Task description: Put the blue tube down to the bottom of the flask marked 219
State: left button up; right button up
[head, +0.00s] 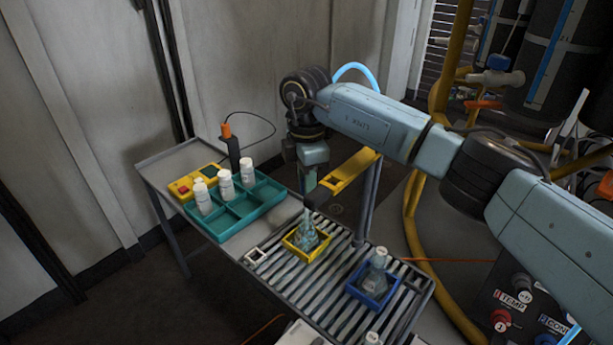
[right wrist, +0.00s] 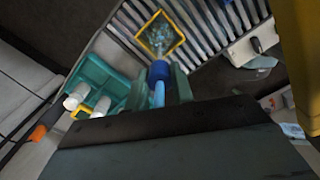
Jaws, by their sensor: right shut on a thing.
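My right gripper (head: 310,184) is shut on the light-blue tube (right wrist: 159,94), which passes between its fingers in the right wrist view. In the head view a blue tube (head: 357,70) also arches above my wrist. Below the gripper stands a clear flask (head: 306,238) in a yellow square holder (head: 291,243). A dark collar (head: 309,203) shows at the flask's top; it looks blue in the wrist view (right wrist: 158,71). I cannot tell how far the tube reaches into the flask. Another flask (head: 377,272) stands in a blue holder (head: 361,293). No flask number is legible. My left gripper is not in view.
A teal tray (head: 237,229) with white bottles (head: 202,197) lies left of the flask. A yellow box (head: 186,187) and a black, orange-topped device (head: 232,148) stand behind. A slatted rack (head: 340,285) bears the holders. A yellow bracket (head: 350,172) is right of the gripper.

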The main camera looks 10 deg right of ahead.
jog(key=shift+f, duration=0.2)
jog(key=shift+f+b, duration=0.6)
jog(key=shift+f, duration=1.6)
jog(key=o, duration=1.5)
jog(key=shift+r+p, duration=0.15)
jog(key=shift+p, duration=0.15)
jog(key=shift+r+p, duration=2.65)
jog(key=shift+r, duration=0.2)
